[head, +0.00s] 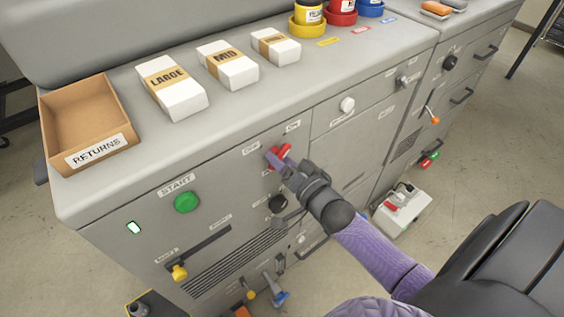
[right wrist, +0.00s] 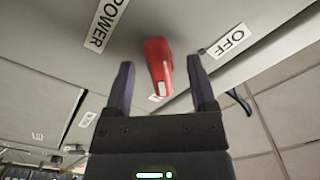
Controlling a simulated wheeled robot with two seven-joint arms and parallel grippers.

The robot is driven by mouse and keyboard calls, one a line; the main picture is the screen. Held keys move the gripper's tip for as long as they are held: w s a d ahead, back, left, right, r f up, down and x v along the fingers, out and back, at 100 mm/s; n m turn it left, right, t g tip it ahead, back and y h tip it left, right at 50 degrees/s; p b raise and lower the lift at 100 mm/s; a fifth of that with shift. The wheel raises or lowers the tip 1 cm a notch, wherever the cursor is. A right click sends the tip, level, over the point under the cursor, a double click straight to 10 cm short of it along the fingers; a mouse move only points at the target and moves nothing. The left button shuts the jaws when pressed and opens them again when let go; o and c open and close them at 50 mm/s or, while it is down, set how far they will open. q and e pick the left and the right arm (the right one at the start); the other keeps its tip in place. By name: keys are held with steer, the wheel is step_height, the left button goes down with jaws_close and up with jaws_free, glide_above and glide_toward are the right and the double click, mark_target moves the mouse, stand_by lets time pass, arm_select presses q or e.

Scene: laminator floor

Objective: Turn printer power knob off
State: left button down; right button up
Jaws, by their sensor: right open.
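The red power knob (head: 273,161) is on the grey printer's front panel (head: 228,178), between small white labels. In the right wrist view the knob (right wrist: 157,62) lies between two spread dark purple fingers, with a visible space on each side. An "OFF" label (right wrist: 231,41) is to its right and a "POWER" label (right wrist: 106,24) to its left. My right gripper (head: 279,157) is open at the knob, partly hiding it in the head view. Contact is not visible. My left gripper is not in view.
A green START button (head: 187,202) and a black knob (head: 278,203) are nearby on the panel. A yellow-handled lever (head: 179,272) is lower left. A RETURNS box (head: 88,112) and several wrapped white stacks, including LARGE (head: 180,100), stand on top.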

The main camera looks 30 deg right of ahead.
jaws_close()
stand_by(0.3)
